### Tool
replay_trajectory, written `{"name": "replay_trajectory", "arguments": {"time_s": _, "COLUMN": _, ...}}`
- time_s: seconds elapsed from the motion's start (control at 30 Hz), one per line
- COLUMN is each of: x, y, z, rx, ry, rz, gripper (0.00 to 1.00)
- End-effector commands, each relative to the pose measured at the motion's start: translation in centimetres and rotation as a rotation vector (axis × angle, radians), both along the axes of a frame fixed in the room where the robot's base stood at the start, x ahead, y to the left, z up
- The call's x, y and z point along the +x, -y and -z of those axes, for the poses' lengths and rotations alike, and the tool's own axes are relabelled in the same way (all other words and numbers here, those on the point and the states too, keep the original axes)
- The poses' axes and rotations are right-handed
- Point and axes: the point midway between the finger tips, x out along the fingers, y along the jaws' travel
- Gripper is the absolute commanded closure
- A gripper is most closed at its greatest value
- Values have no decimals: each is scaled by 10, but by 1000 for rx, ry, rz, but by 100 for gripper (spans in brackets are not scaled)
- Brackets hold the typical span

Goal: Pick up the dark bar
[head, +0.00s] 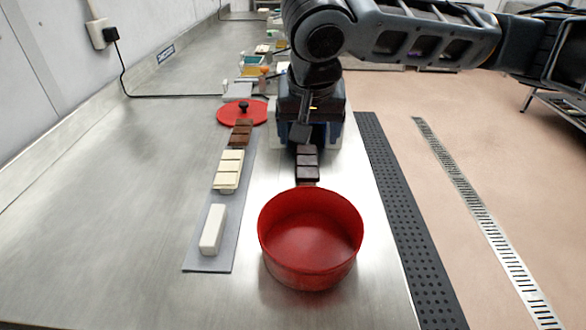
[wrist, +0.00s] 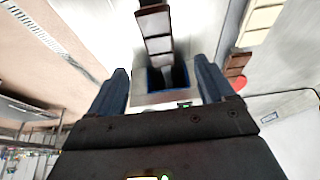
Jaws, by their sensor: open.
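The dark bar (head: 307,162), a segmented dark brown bar, lies on the steel worktop behind the red pot. Its far end is hidden by my gripper (head: 301,132), which hangs low over the worktop. In the wrist view the dark bar (wrist: 158,38) runs from the top edge down toward the space between the two blue fingers. There my gripper (wrist: 160,68) is open, with the fingers wide apart on either side of the bar's line. I see no contact between fingers and bar.
The red pot (head: 312,273) stands just in front of the bar. To the left, a grey mat (head: 190,262) carries a white block (head: 213,230), a cream bar (head: 228,170) and a brown bar (head: 241,132). A red lid (head: 228,112) lies behind them. The worktop's left side is clear.

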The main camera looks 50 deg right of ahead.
Motion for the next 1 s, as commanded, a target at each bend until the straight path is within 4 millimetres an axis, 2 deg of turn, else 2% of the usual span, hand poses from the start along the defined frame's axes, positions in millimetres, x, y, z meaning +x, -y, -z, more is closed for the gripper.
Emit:
{"name": "replay_trajectory", "arguments": {"time_s": 0.37, "x": 8, "y": 13, "z": 33, "rx": -3, "ry": -3, "rz": 3, "gripper": 18}}
{"name": "replay_trajectory", "arguments": {"time_s": 0.6, "x": 15, "y": 22, "z": 64, "rx": -1, "ry": -1, "rz": 2, "gripper": 18}}
{"name": "replay_trajectory", "arguments": {"time_s": 0.93, "x": 17, "y": 24, "z": 70, "rx": -1, "ry": 1, "rz": 0, "gripper": 18}}
{"name": "replay_trajectory", "arguments": {"time_s": 1.0, "x": 17, "y": 24, "z": 70, "rx": -1, "ry": 1, "rz": 0, "gripper": 25}}
